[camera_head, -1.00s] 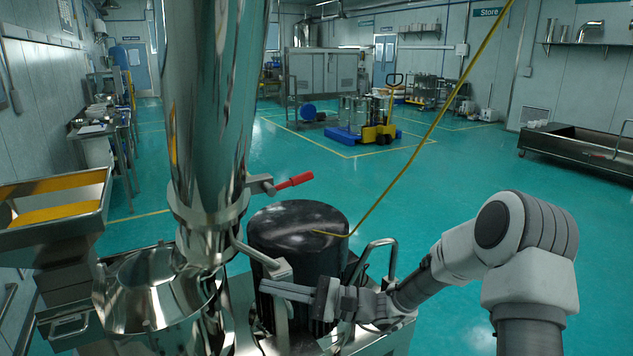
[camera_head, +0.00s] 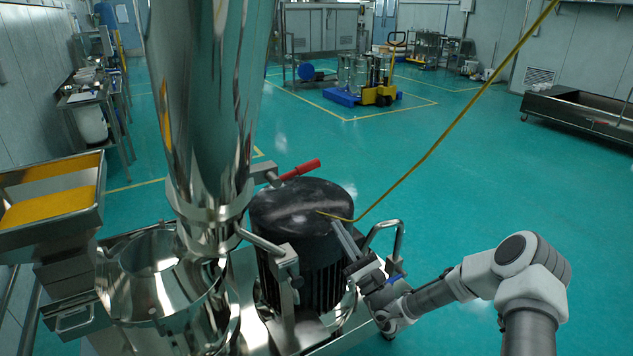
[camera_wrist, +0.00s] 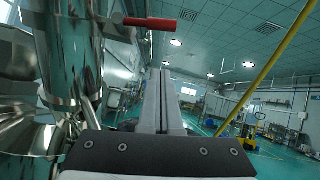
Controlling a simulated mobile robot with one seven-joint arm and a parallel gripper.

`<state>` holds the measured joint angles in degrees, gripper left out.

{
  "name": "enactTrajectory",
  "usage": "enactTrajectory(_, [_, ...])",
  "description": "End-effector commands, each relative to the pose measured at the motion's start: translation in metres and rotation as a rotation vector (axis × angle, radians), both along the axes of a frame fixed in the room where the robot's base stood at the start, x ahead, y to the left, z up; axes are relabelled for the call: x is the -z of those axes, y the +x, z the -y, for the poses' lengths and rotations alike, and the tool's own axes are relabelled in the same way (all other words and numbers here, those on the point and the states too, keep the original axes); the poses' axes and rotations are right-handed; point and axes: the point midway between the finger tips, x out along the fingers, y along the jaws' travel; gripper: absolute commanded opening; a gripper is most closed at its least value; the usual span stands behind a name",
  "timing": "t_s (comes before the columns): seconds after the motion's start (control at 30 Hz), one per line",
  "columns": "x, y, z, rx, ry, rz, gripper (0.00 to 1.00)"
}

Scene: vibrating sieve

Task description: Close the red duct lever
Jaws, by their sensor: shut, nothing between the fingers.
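The red lever (camera_head: 300,170) sticks out to the right from a metal clamp on the shiny vertical duct (camera_head: 205,110), angled slightly upward in the head view. In the wrist view the red lever (camera_wrist: 150,23) lies across the upper part, left of and beyond my fingertips. My gripper (camera_head: 337,228) is shut and empty, its fingers pointing up and left beside the black motor, below and right of the lever. My gripper also shows in the wrist view (camera_wrist: 163,75), its fingers together. It is apart from the lever.
A bent metal handle (camera_head: 385,235) is right of the motor. A steel sieve bowl (camera_head: 165,280) sits under the duct. Open green floor lies behind.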

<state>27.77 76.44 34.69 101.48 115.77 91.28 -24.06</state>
Motion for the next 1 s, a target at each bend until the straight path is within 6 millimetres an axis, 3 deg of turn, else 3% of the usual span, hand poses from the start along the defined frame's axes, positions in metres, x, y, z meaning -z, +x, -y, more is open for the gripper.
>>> enactTrajectory(0.37, [-0.013,0.012,-0.013,-0.005,0.000,0.003,0.00])
enactTrajectory(0.77, [-0.059,0.065,-0.058,-0.005,-0.001,0.003,0.00])
enactTrajectory(1.0, [-0.090,0.065,-0.064,-0.003,-0.002,0.002,0.00])
